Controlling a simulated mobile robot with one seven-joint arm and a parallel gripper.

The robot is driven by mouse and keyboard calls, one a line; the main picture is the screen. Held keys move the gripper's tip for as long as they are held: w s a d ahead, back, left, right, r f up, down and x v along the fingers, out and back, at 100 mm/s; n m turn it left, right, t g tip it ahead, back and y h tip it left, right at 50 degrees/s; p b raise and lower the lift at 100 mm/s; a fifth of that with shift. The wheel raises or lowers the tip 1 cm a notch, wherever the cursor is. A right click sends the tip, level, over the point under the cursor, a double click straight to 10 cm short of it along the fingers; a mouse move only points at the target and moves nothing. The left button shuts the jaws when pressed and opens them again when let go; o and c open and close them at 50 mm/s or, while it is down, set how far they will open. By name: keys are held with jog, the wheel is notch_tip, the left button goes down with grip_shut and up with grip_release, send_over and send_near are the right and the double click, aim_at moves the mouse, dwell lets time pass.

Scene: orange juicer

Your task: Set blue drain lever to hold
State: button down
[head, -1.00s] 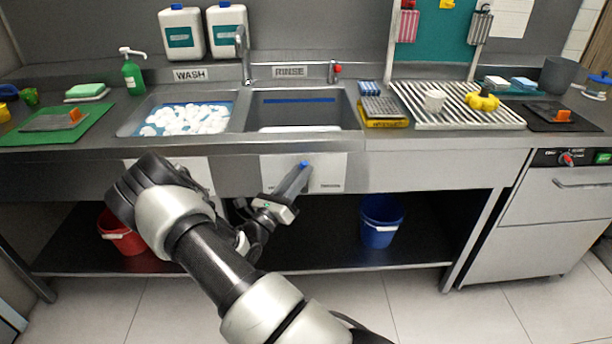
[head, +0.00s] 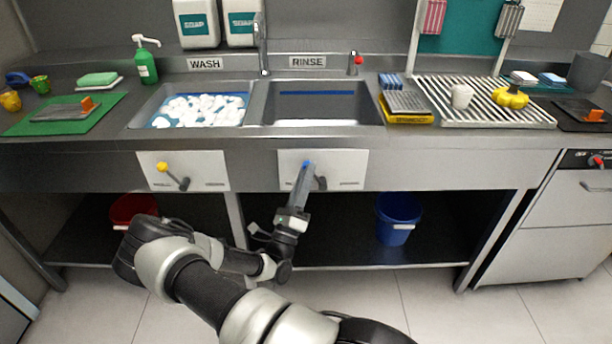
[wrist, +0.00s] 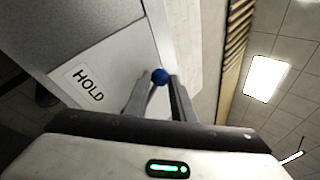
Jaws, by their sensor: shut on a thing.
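The blue drain lever's round knob (head: 306,163) is on the white plate (head: 345,165) below the rinse sink. The lever leans up and to the left from its dark pivot (head: 321,183). My gripper (head: 304,168) reaches up from below and is shut on the knob. In the wrist view the blue knob (wrist: 160,76) sits between the tips of my two fingers (wrist: 161,84). A HOLD label (wrist: 88,83) shows on the plate to the left of the fingers there. The plate's labels are too small to read in the head view.
A yellow-knobbed lever (head: 162,167) is on another plate below the wash sink (head: 135,120), also leaning left. A blue bucket (head: 397,218) and a red bucket (head: 133,208) stand on the lower shelf. The space in front of the right plate is otherwise clear.

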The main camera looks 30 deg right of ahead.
jog(key=shift+f, duration=0.1)
jog(key=c, duration=1.5)
grip_release()
jog(key=p+v, duration=0.1)
jog(key=v, duration=1.6)
jog(key=shift+s+a+f, duration=0.1)
jog(key=shift+s+a, duration=0.05)
